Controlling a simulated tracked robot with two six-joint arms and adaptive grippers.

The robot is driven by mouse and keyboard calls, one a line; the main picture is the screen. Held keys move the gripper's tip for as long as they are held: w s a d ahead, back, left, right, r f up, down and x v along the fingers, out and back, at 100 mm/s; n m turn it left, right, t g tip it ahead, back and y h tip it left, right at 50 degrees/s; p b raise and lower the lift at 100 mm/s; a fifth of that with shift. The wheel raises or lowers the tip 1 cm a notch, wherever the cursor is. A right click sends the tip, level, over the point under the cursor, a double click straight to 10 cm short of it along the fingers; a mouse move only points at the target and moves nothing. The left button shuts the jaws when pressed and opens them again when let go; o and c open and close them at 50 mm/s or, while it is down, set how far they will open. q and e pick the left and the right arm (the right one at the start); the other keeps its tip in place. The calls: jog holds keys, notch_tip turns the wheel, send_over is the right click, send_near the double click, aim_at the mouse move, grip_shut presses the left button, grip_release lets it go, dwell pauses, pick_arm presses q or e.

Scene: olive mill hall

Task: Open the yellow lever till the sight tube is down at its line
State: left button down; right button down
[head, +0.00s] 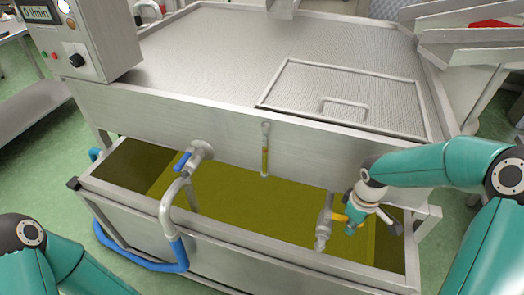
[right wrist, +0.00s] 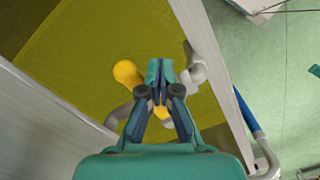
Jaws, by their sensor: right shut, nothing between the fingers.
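The yellow lever (head: 340,217) sits on a grey metal valve (head: 324,222) at the tank's front right and points sideways to the right in the head view. Its rounded yellow end (right wrist: 127,73) shows in the right wrist view, partly hidden behind my fingers. The sight tube (head: 265,158) stands upright on the tank front, with yellow-green liquid in it; its line is too small to make out. My right gripper (head: 352,228) is shut and empty, right beside the lever; I cannot tell whether they touch. It also shows in the right wrist view (right wrist: 160,70). My left gripper is out of view.
A blue-handled valve (head: 185,160) with a bent pipe and blue hose (head: 135,262) is at the left. An open trough (head: 225,205) of yellow-green liquid lies below the valves. A control box (head: 85,40) stands at upper left.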

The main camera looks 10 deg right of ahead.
jog(key=shift+w+d+r, duration=0.25)
jog(key=shift+w+d, duration=0.3)
jog(key=shift+r+p, duration=0.35)
jog(key=shift+r, duration=0.05)
notch_tip(320, 180, up, 4)
jog(key=p, duration=0.3)
jog(key=shift+w+r+p, duration=0.15)
jog(key=shift+r+p, duration=0.1)
jog(key=shift+p, duration=0.1)
jog(key=shift+r, duration=0.2)
jog(key=shift+f, duration=0.1)
